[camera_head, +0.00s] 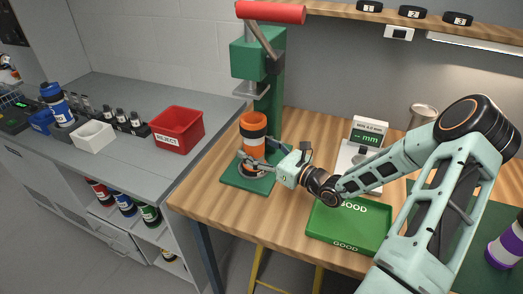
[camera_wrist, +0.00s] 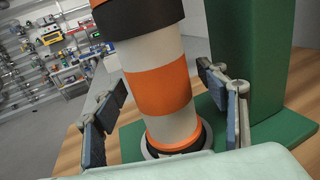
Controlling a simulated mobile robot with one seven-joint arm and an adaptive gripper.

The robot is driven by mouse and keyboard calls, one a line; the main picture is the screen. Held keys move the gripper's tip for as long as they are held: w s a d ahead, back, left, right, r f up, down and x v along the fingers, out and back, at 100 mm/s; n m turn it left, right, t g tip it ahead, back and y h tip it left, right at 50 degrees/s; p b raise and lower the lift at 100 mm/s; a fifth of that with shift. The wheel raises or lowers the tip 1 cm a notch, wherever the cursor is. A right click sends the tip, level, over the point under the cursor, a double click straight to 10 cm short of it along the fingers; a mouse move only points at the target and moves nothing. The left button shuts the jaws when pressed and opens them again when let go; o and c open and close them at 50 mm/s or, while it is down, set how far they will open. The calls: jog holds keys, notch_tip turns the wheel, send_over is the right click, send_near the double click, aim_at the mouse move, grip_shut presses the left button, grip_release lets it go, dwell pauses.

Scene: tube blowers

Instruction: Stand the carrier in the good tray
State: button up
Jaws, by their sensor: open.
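The carrier (camera_head: 254,130), an upright cylinder with orange and pale bands and dark rings, stands on the green base of the press. It fills the middle of the wrist view (camera_wrist: 162,88), leaning there only with the camera's tilt. My gripper (camera_head: 256,160) is open at the carrier's lower part. In the wrist view one finger is on each side of the carrier, with gaps showing between pads and carrier. The good tray (camera_head: 328,232) is green, marked GOOD, and looks empty; my arm hides part of its right side.
The green press (camera_head: 270,105) with its red handle (camera_head: 270,12) rises right behind the carrier. A gauge (camera_head: 366,140) stands behind the good tray. A red reject bin (camera_head: 177,130) sits on the grey counter. A purple-and-white cylinder (camera_head: 507,245) stands at far right.

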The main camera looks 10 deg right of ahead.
aim_at(262, 143)
jog(key=shift+c, duration=0.6)
jog(key=c, duration=1.4)
jog(key=shift+r+p, duration=1.45)
jog(key=shift+r, duration=0.1)
jog(key=s+a, duration=0.3)
jog(key=s, duration=0.1)
jog(key=s+a, duration=0.3)
jog(key=s, duration=0.1)
jog(key=s+a+p, duration=0.1)
jog(key=s+a, duration=0.2)
jog(key=s, duration=0.1)
jog(key=shift+s, duration=0.1)
